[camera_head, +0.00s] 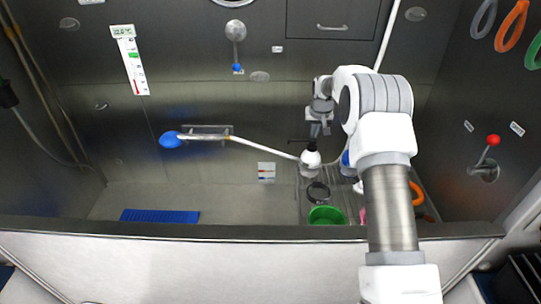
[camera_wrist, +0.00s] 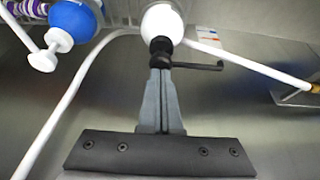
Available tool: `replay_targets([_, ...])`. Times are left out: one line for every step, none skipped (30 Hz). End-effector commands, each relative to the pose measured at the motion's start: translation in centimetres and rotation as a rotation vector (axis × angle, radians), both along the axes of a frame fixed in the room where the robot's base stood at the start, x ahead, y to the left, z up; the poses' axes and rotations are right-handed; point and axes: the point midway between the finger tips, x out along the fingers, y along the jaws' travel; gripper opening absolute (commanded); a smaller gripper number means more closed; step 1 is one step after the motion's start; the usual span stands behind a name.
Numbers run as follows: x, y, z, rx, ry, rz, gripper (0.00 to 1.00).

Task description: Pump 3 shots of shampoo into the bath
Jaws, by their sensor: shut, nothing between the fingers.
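A round white bottle (camera_head: 311,158) with a black pump head and a sideways spout stands at the right of the bath (camera_head: 245,205). It also shows at the top of the wrist view (camera_wrist: 162,22). My gripper (camera_head: 316,128) is shut and empty over it. In the wrist view my fingertips (camera_wrist: 161,52) are at the black pump head (camera_wrist: 205,66); I cannot tell whether they touch or press it. A blue bottle (camera_wrist: 74,18) with a white pump (camera_wrist: 52,50) stands beside it. I see no readable label that tells which is shampoo.
A white-handled brush with a blue head (camera_head: 171,140) reaches left from near the white bottle. A green bowl (camera_head: 326,214), a dark ring (camera_head: 318,192) and an orange ring (camera_head: 416,194) sit near the rack. A blue mat (camera_head: 160,216) lies left. The bath's middle is clear.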

Motion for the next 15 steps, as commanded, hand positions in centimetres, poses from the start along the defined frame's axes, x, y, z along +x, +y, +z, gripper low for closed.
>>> replay_targets([-0.14,-0.01,-0.67,0.0,0.006,0.0,0.0])
replay_targets([-0.13,0.0,-0.66,0.0,0.006,0.0,0.0])
replay_targets([-0.14,-0.01,-0.56,0.0,0.006,0.0,0.0])
replay_targets([-0.15,-0.01,-0.57,0.0,0.006,0.0,0.0])
replay_targets([-0.16,-0.01,-0.6,0.0,0.007,0.0,0.0])
replay_targets([-0.16,-0.01,-0.61,0.0,0.007,0.0,0.0])
replay_targets([-0.17,-0.01,-0.63,0.0,0.007,0.0,0.0])
replay_targets([-0.18,-0.01,-0.62,0.0,0.008,0.0,0.0])
replay_targets([-0.18,0.0,-0.59,0.0,0.008,0.0,0.0])
replay_targets([-0.19,0.0,-0.53,0.0,0.008,0.0,0.0])
replay_targets([-0.19,0.0,-0.44,0.0,0.008,0.0,0.0])
replay_targets([-0.19,-0.01,-0.29,0.0,0.008,0.0,0.0])
replay_targets([-0.2,-0.01,-0.15,0.0,0.008,0.0,0.0])
replay_targets([-0.19,-0.01,0.02,0.0,0.008,0.0,0.0])
replay_targets([-0.19,0.0,0.26,0.0,0.008,0.0,0.0])
